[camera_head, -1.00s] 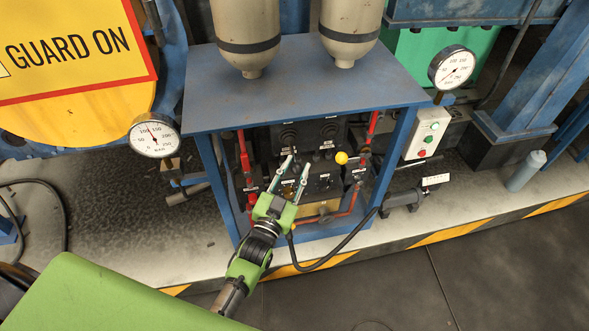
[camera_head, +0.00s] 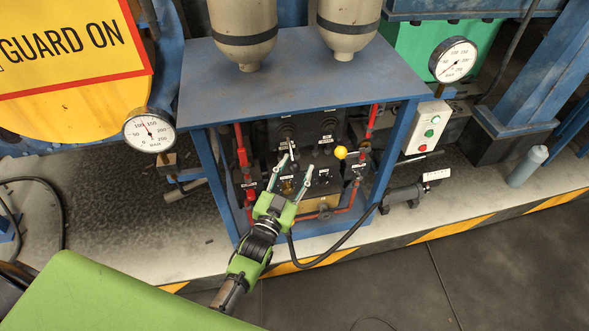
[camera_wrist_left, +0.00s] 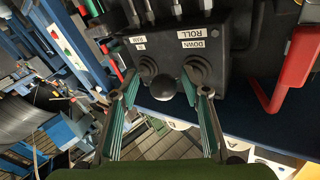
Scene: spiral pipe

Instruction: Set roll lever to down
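A dark lever panel (camera_head: 305,130) sits under the blue table. In the left wrist view the label reading ROLL and DOWN (camera_wrist_left: 198,38) appears upside down on the panel, by the right of two rubber lever boots (camera_wrist_left: 201,68). A black ball knob (camera_wrist_left: 163,88) shows between my finger lines; I cannot tell which boot its lever comes from. My left gripper (camera_head: 300,157) is open at the panel, its fingers on either side of the knob with gaps. It also shows in the left wrist view (camera_wrist_left: 160,86). My right gripper is not in view.
A yellow ball knob (camera_head: 340,153) is just right of my fingers. Red pipes and handles flank the panel; a red handle (camera_wrist_left: 292,70) is close on the right in the wrist view. The blue table top (camera_head: 300,75) overhangs the panel. A black hose (camera_head: 335,258) curves in front.

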